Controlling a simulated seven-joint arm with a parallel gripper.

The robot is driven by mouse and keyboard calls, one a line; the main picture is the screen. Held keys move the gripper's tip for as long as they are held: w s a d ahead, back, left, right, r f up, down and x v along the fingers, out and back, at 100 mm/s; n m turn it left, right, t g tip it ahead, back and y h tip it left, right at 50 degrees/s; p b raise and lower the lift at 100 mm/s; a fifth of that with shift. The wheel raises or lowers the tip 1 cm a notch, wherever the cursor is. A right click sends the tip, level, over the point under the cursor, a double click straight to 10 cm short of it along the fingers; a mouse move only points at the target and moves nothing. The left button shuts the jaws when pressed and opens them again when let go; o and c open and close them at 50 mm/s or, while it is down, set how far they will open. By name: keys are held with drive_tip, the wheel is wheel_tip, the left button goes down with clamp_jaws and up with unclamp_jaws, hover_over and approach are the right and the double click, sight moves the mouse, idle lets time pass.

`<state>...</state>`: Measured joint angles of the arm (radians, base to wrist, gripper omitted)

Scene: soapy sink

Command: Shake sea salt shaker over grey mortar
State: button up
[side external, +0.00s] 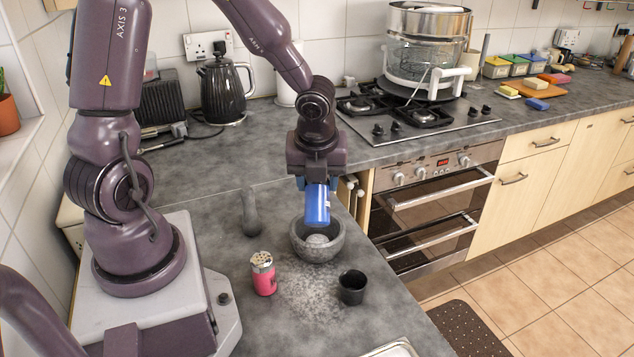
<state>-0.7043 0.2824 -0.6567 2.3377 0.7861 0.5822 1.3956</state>
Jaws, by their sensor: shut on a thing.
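My gripper (316,181) points down and is shut on a blue shaker (318,206), which looks like the sea salt shaker; its label is too small to read. The shaker hangs close over the grey mortar (318,253), near its back rim. No silver top shows at its upper end, which my gripper hides. I cannot tell whether it touches the rim. The mortar stands on the grey worktop. Something whitish and rounded (317,240) lies inside the bowl.
A grey pestle (249,212) stands behind left. Pale speckles (310,288) cover the worktop in front. The hob and kettle (226,90) are behind.

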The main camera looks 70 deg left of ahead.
drive_tip(key=r+y, duration=0.1)
drive_tip(key=y, duration=0.1)
drive_tip(key=r+t+y, duration=0.1)
drive_tip(key=y, duration=0.1)
drive_tip(key=r+t+y, duration=0.1)
drive_tip(key=y, duration=0.1)
drive_tip(key=shift+s+d, duration=0.1)
drive_tip(key=shift+d, duration=0.3)
drive_tip(key=shift+s+d+r+t+y, duration=0.25)
drive_tip(key=shift+d+r+y, duration=0.2)
drive_tip(key=shift+y, duration=0.2)
drive_tip(key=shift+s+d+r+t+y, duration=0.1)
drive_tip(key=shift+d+r+t+y, duration=0.3)
drive_tip(key=shift+y, duration=0.3)
drive_tip(key=shift+s+d+r+t+y, duration=0.2)
drive_tip(key=shift+d+r+y, duration=0.15)
drive_tip(key=shift+r+y, duration=0.25)
drive_tip(key=shift+a+f, duration=0.1)
drive_tip(key=shift+f, duration=0.05)
